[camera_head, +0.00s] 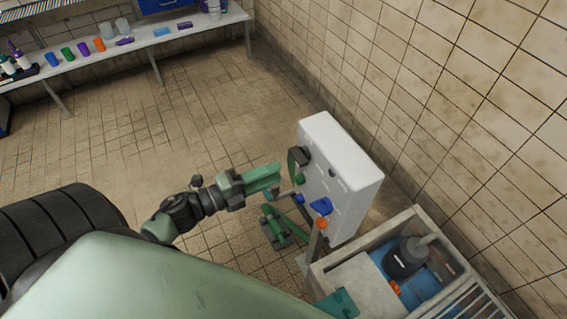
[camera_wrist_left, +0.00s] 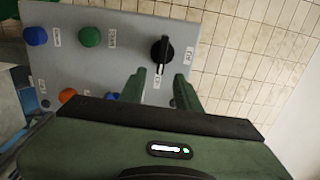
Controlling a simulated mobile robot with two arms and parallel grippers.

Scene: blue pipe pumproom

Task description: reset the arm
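My left gripper (camera_head: 272,180) reaches from the left toward the front of a white control box (camera_head: 343,172). The knob looks upright and free of the fingers.
The panel also bears a green button (camera_wrist_left: 90,37), a blue button (camera_wrist_left: 36,36) and an orange button (camera_wrist_left: 68,95). An open crate (camera_head: 440,262) stands at lower right. A shelf bench (camera_head: 145,42) with bottles and cups is at the back left. Tiled floor between is clear.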

